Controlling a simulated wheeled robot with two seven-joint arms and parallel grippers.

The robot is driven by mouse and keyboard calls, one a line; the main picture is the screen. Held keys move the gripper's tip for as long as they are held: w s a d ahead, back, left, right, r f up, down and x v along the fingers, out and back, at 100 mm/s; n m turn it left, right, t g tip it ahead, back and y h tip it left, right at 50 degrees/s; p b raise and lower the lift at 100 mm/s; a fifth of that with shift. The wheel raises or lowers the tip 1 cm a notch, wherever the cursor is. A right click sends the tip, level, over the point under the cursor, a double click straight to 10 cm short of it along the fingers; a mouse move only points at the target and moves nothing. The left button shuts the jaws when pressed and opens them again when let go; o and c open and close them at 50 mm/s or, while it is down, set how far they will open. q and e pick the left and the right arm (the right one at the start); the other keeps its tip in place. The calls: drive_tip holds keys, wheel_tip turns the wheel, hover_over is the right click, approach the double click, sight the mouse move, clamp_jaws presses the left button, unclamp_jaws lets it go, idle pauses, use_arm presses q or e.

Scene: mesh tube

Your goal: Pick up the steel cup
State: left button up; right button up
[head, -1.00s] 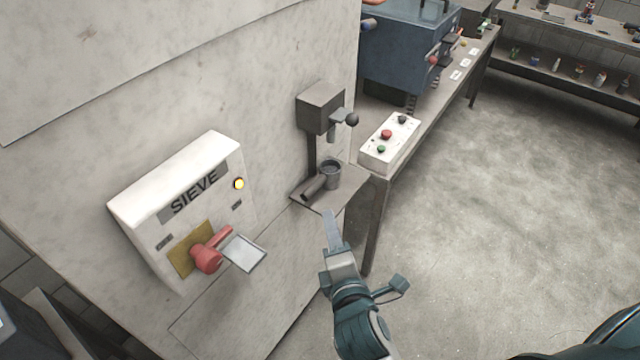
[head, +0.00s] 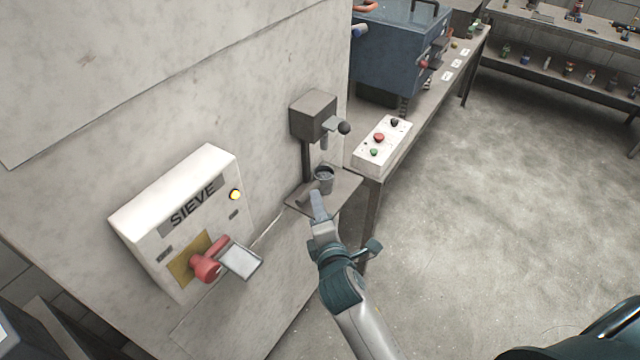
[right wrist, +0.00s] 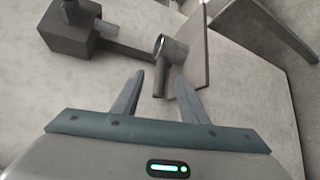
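The steel cup (head: 325,179) stands upright on a small shelf (head: 346,191) under a grey dispenser. Its thick handle sticks out toward the front left. My right gripper (head: 316,194) is close to the handle in the head view and hides part of it. In the right wrist view, the cup (right wrist: 171,50) is beyond the fingertips. The right gripper (right wrist: 158,74) is open, with the handle lined up between its two fingers. I cannot tell whether the handle is inside the jaws. My left gripper is not in view.
The grey dispenser (head: 313,115), with a black-knobbed lever, hangs above the cup. A white SIEVE box (head: 180,215) with a red handle (head: 207,262) is at left. A button panel (head: 382,145) is on the table to the right. Open floor lies beyond.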

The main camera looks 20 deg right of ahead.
drive_tip(key=shift+x, duration=1.1)
drive_tip(key=shift+w, duration=0.1)
drive_tip(key=shift+w+d+f+p, duration=0.1)
drive_tip(key=shift+w+p, duration=0.55)
drive_tip(key=shift+f+p+x, duration=0.1)
drive_tip(key=shift+p+x, duration=0.2)
drive_tip(key=shift+x, duration=0.6)
drive_tip(key=shift+f+p+x, duration=0.15)
drive_tip(key=shift+p+x, duration=0.15)
drive_tip(key=shift+x, duration=0.6)
drive_tip(key=shift+r, duration=0.1)
clamp_jaws()
